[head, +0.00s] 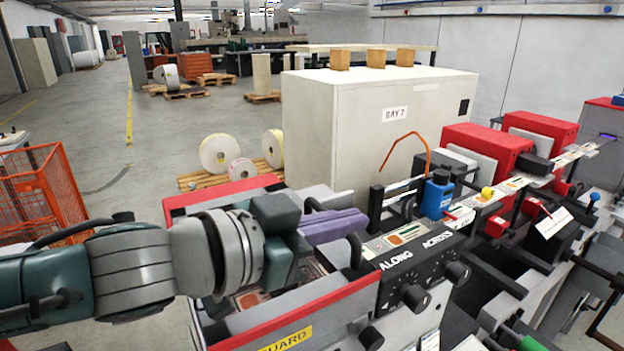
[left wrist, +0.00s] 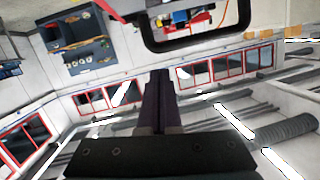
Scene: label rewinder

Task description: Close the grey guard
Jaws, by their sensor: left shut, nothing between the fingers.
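A yellow GUARD label (head: 286,341) is on the near side of the red-edged grey machine box (head: 313,315), cut by the bottom edge. My left gripper (head: 352,222) reaches in from the left over this box, its fingers shut and empty. Its shut fingers (left wrist: 160,85) also show in the left wrist view. A black handle (head: 355,251) stands close to the fingertips, and a black loop (left wrist: 146,32) shows near them in the wrist view. I cannot tell whether they touch. My right gripper is not in view.
A black control panel with knobs (head: 414,297) adjoins the box on the right. Beyond it are a blue bottle (head: 437,197) and red units (head: 487,148). A large white BAY 7 cabinet (head: 345,130) stands behind. An orange wire cage (head: 55,190) is at the left.

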